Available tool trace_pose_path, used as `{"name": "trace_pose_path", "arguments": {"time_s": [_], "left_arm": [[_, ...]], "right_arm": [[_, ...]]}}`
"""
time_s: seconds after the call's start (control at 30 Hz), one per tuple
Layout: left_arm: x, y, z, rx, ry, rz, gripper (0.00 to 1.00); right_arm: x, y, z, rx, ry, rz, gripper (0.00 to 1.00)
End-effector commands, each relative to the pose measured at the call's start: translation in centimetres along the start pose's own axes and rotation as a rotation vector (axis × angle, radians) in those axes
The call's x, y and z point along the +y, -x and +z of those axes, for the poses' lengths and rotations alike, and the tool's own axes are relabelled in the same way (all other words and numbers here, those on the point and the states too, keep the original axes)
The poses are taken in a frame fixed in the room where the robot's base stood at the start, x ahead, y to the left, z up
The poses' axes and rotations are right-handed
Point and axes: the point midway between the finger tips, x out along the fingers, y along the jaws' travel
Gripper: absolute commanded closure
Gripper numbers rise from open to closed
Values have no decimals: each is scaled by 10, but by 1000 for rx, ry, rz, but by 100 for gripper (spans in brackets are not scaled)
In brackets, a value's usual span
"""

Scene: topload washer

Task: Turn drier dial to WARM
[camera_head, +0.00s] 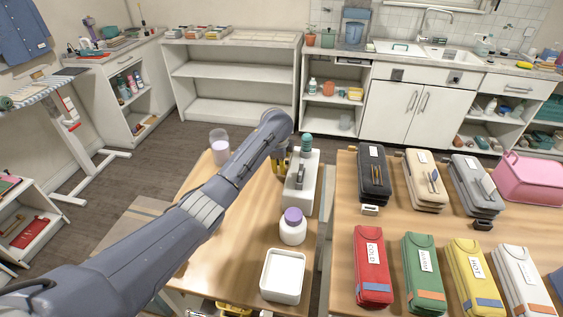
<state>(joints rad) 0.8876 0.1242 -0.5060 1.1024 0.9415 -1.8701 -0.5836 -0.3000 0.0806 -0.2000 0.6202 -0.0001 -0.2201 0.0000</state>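My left arm reaches in from the lower left across the wooden table. Its gripper (281,168) points down beside the left face of a white box-shaped unit (307,203). The arm hides most of the gripper, so its opening and any contact with the unit cannot be told. A dark upright piece (300,174) shows on the unit; I cannot tell whether it is the drier dial. No WARM mark is readable on the unit. A green case (423,272) carries a label that seems to read WARM. My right gripper is not in view.
A purple-capped white bottle (292,231), a white tray (282,277) and a teal-topped bottle (307,144) stand near the unit. A milky jar (219,147) stands at the far left. Several cases, including a red one (373,267), and a pink bin (529,182) fill the right table.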

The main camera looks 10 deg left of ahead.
Motion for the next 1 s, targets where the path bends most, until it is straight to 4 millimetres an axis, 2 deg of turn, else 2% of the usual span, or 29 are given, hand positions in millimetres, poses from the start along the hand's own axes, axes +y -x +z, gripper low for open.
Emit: {"name": "trace_pose_path", "arguments": {"time_s": [0.2, 0.63, 1.0], "left_arm": [[0, 0, 0, 0, 0, 0, 49], [0, 0, 0, 1, -1, 0, 99], [2, -1, -1, 1, -1, -44, 100]], "right_arm": [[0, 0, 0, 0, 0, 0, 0], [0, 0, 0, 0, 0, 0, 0], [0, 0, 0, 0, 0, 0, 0]]}}
